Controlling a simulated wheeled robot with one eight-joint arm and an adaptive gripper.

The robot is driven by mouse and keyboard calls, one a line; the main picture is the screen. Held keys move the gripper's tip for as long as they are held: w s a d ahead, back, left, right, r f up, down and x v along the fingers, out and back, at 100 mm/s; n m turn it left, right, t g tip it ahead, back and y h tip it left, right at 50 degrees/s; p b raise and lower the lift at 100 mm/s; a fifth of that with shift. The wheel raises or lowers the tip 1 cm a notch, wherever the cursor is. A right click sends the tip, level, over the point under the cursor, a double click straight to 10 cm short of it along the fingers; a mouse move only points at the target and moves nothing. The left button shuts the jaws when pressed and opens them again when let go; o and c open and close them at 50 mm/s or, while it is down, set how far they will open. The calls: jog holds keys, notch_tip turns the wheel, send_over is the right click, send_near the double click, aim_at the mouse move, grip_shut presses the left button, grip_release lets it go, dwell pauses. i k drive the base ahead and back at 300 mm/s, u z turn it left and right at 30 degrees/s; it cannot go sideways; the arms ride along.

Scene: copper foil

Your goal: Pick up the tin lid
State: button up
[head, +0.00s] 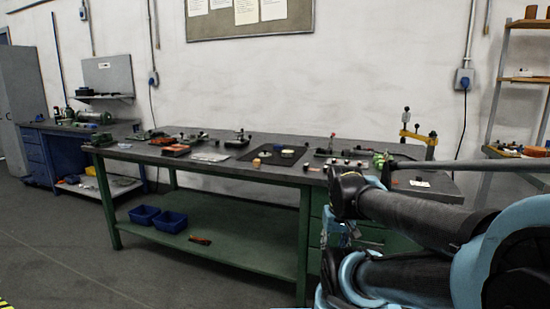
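A small round, pale item with a yellowish edge (287,153) lies on a dark mat (268,162) near the middle of the green workbench. It may be the tin lid, but it is too small to tell for sure. A small tan item (257,162) is at its left on the same mat. My arm, black and light blue, fills the lower right in front of the bench's right end. I cannot make out the fingers of my gripper. No part of my arm touches the round item.
The green workbench (240,174) holds several tools and small parts. A yellow-handled press (418,138) stands at its right end. Two blue bins (158,217) sit on the lower shelf. A shelf rack (515,80) stands at right. The floor in front at left is clear.

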aim_at(265, 155)
jog(key=z, duration=2.3)
jog(key=k, duration=1.05)
jog(key=u, duration=2.2)
jog(key=i, duration=0.9)
